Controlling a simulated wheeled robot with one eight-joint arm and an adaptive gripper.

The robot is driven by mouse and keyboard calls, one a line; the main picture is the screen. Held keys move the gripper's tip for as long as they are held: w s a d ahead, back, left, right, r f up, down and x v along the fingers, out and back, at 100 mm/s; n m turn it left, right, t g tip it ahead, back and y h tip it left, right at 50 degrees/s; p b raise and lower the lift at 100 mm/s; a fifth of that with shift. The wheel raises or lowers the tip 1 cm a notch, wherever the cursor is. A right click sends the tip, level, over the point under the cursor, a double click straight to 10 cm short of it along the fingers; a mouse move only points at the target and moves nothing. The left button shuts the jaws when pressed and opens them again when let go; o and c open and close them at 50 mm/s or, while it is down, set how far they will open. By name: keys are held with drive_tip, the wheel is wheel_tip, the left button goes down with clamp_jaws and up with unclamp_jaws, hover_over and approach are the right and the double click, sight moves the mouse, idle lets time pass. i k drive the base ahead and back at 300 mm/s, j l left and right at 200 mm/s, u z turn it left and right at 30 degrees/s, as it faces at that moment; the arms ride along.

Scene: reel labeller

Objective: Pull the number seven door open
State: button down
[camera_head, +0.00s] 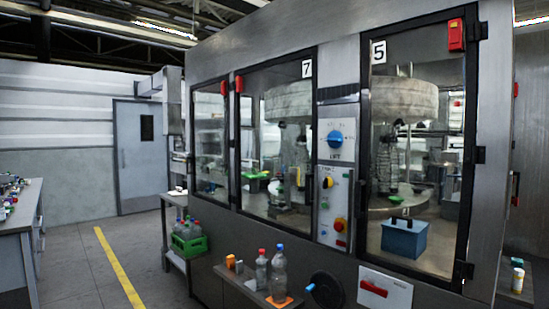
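The number seven door (275,140) is a black-framed glass door in the middle of the steel machine's front. Its white label with a 7 (307,68) is at the top right of the pane. It looks shut. A red piece (239,84) sits at its upper left edge, and I cannot make out a separate handle. Behind the glass are a pale round drum and machine parts. My gripper is not in view.
The number five door (418,150) is to the right, past a control panel (335,205). A shelf with bottles (262,268) juts out below door seven. A green bottle crate (189,240) stands on a side table at left. Floor with a yellow line (118,268) is clear further left.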

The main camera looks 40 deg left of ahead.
sight(238, 85)
drive_tip(key=u, duration=1.5)
